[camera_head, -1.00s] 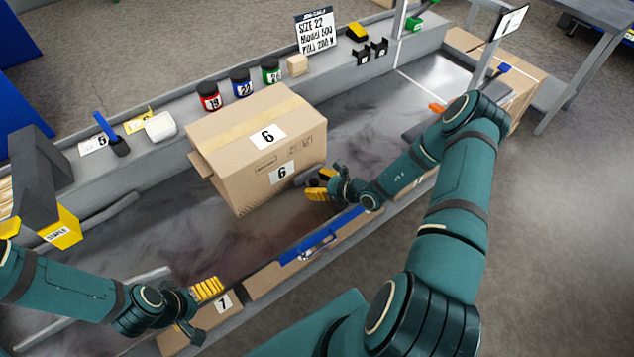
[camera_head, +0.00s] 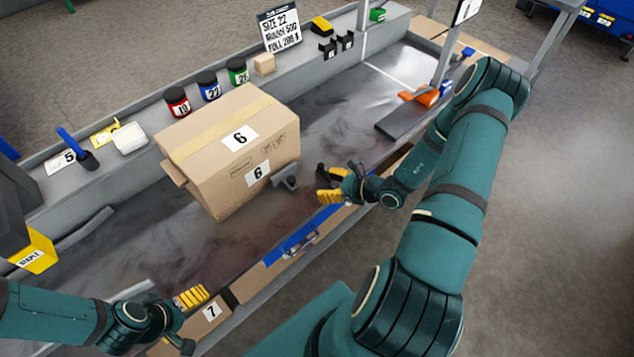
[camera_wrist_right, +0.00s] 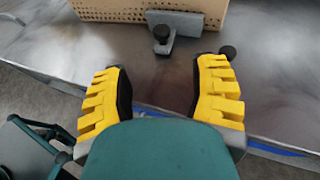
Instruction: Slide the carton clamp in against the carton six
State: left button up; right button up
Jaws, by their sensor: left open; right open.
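The carton six (camera_head: 225,160) is a brown taped box on the grey bench, with "6" labels on its top and side. The carton clamp (camera_head: 287,180) is a small grey bracket by its lower right side. In the right wrist view the clamp (camera_wrist_right: 187,22) stands with its plate at the carton's face (camera_wrist_right: 110,8), with no clear gap seen; a dark knob is in front. My right gripper (camera_head: 332,185) is open and empty, right of the clamp and apart from it. In the right wrist view its yellow fingers (camera_wrist_right: 160,95) are spread. My left gripper (camera_head: 188,318) is open near the front edge.
A blue bar with a handle (camera_head: 292,248) lies along the bench front, beside a carton marked 7 (camera_head: 212,312). Red, blue and green pots (camera_head: 208,86) line the back ledge. A yellow staple box (camera_head: 35,252) stands at left. Bench right of the carton is mostly clear.

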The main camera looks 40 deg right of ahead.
aim_at(290, 179)
jog(key=shift+s, duration=0.2)
jog(key=c, duration=0.5)
jog(key=shift+r+n, duration=0.1)
jog(key=shift+n, duration=0.2)
grip_shut()
jog(key=w+a+f+n+h, duration=0.1)
jog(key=w+n, duration=0.1)
jog(key=n, duration=0.3)
jog(key=w+a+f+n+h+p, duration=0.1)
jog(key=w+f+n, duration=0.1)
jog(key=n, duration=0.2)
jog(key=w+a+f+n+h+p, duration=0.1)
jog(key=w+f+n, duration=0.1)
jog(key=n, duration=0.3)
jog(key=shift+w+a+n, duration=0.1)
jog(key=shift+w+n, duration=0.15)
jog(key=shift+n, duration=0.05)
jog(key=shift+w+a+f, duration=0.1)
jog(key=shift+w+a, duration=0.05)
jog(key=shift+w, duration=0.5)
